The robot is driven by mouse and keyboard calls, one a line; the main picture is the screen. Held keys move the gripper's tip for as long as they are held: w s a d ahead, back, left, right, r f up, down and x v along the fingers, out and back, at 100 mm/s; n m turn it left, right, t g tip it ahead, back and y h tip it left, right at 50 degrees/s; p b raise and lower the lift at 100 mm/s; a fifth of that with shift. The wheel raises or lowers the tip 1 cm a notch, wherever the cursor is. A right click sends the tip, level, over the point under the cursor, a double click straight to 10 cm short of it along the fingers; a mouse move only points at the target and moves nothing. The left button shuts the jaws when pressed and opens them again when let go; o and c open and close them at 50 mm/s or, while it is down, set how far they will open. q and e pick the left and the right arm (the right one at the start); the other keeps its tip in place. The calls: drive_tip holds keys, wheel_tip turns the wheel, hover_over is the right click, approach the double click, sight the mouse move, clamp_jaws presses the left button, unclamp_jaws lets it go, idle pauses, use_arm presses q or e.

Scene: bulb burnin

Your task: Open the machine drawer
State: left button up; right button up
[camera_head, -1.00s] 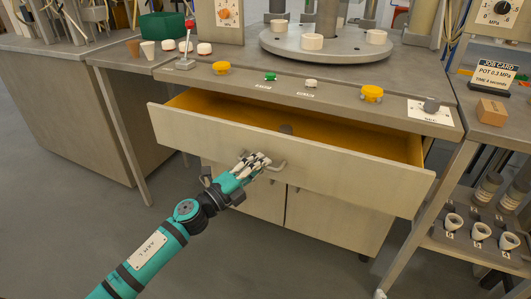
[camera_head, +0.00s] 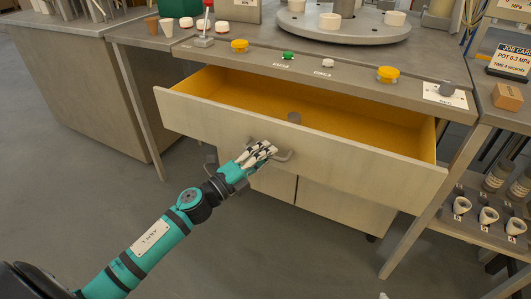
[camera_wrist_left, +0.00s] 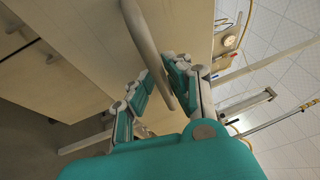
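The machine drawer (camera_head: 310,150) stands well out from under the bench top, its yellow inside (camera_head: 240,93) visible. The drawer's grey bar handle (camera_head: 284,155) is on the pale front panel. My left gripper (camera_head: 262,152) is at this handle. The finger contact is partly hidden. My right gripper is not in view.
The bench top (camera_head: 350,82) carries yellow buttons (camera_head: 388,74), a green button (camera_head: 287,55) and a red-knobbed lever (camera_head: 206,22). A round plate (camera_head: 340,33) with white cups stands behind. A side rack (camera_head: 470,232) is at right. The floor before the drawer is clear.

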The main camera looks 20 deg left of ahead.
use_arm(q)
drive_tip(key=o, duration=0.3)
drive_tip(key=shift+r, duration=0.1)
drive_tip(key=v, duration=1.2)
